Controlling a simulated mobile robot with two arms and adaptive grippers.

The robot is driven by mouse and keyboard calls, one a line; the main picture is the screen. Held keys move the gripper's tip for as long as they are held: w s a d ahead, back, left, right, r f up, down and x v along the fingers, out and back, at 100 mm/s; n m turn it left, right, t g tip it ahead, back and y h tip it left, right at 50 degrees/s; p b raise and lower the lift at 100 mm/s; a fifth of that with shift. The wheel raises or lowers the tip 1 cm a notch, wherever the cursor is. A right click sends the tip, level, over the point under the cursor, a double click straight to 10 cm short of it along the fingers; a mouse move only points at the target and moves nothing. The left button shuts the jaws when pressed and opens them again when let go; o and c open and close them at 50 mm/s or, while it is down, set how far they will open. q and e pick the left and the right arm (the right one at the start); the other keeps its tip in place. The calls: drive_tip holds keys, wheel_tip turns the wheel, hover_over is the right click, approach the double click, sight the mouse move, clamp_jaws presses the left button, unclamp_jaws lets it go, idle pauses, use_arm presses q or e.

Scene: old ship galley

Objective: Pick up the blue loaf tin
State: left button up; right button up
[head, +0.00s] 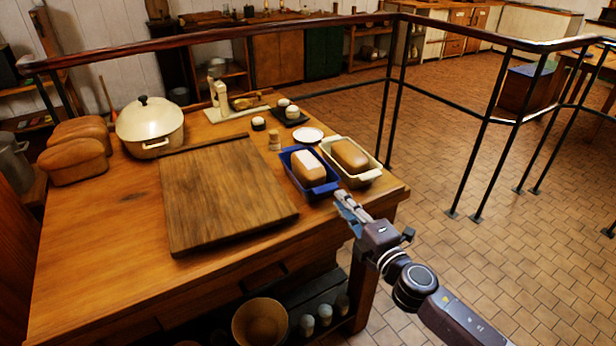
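The blue loaf tin (324,190) stands on the wooden table near its right end, with a brown loaf (308,168) in it that has a pale top. My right gripper (346,204) is in front and slightly right of the tin, close to its near end in the picture. I cannot tell whether its fingers touch the tin or how far apart they are. My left gripper is not in view.
A cream loaf tin (369,177) with a loaf stands close on the blue tin's right. A large wooden board (222,190) lies to the left. A small white plate (308,135) is behind. A dark railing (388,95) runs beyond the table.

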sight(332, 190)
drive_tip(key=x, duration=0.5)
drive_tip(key=shift+a, duration=0.15)
clamp_jaws()
drive_tip(key=shift+r, duration=0.15)
drive_tip(key=shift+r, duration=0.1)
